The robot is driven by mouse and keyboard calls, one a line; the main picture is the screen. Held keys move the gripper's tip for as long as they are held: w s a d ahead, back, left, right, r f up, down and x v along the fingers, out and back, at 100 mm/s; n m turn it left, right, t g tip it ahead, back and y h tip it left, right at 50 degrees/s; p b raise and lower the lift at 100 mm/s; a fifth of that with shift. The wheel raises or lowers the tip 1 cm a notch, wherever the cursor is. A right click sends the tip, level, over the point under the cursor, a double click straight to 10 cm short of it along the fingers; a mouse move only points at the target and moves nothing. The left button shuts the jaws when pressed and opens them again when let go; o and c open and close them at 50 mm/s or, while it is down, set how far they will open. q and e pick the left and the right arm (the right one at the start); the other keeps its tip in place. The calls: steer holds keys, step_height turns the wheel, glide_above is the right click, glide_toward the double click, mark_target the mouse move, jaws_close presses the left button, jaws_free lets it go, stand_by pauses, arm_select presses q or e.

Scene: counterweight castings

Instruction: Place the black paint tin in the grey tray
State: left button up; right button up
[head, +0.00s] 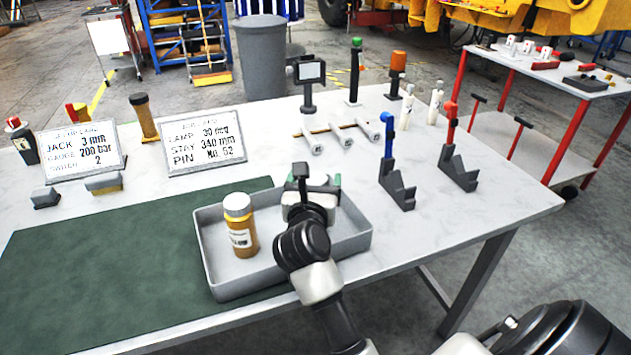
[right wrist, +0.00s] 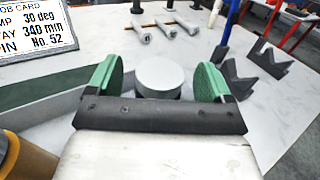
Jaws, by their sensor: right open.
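The grey tray (head: 222,292) lies on the table, partly over the green mat. My right gripper (head: 318,181) is at its right part, pointing away, with green-padded fingers apart. In the right wrist view a round, pale grey lid (right wrist: 160,75) sits between the open fingers. The body under it is mostly hidden by the gripper, so I cannot tell whether it is the black paint tin or whether it touches the tray floor. An ochre tin with a pale lid (head: 240,228) stands upright in the tray's left part. My left gripper is not in view.
Dark stepped blocks with a blue-topped (head: 388,150) and a red-topped upright (head: 451,125) stand right of the tray. Several silver pins (head: 341,135) lie behind it. Two text cards (head: 205,146) stand back left. The green mat (head: 110,265) is clear left of the tray.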

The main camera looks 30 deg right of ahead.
steer(key=v, duration=0.6)
steer(key=shift+s+a+b, duration=0.2)
steer(key=shift+b, duration=0.2)
steer(key=shift+f, duration=0.1)
